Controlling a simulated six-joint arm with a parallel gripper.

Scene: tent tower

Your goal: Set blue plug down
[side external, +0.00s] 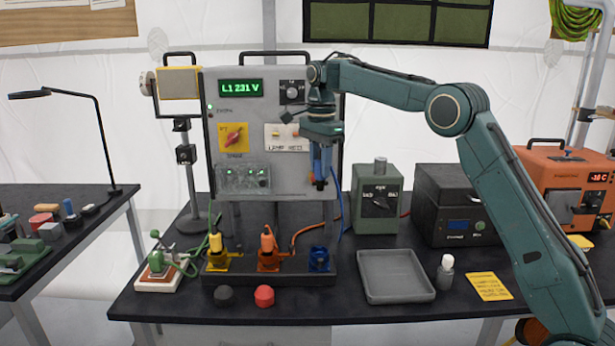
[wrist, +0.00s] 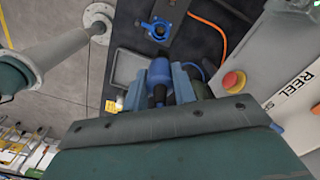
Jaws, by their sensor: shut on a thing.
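The blue plug (side external: 319,178) hangs between the fingers of my gripper (side external: 321,160), in front of the grey panel. My gripper is shut on it and holds it upright, well above the table. In the wrist view the plug (wrist: 159,72) shows between the blue-grey fingers (wrist: 172,85), with its dark end toward the palm. A blue holder (side external: 319,260) stands empty at the right end of the dark rack, roughly below the plug. The blue holder (wrist: 162,27) also shows in the wrist view, apart from the plug. A blue cable (side external: 343,205) runs down beside the gripper.
A yellow plug (side external: 216,246) and an orange plug (side external: 267,243) stand in holders on the same rack. An empty grey tray (side external: 395,277) and a white-capped bottle (side external: 445,272) stand to the right.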

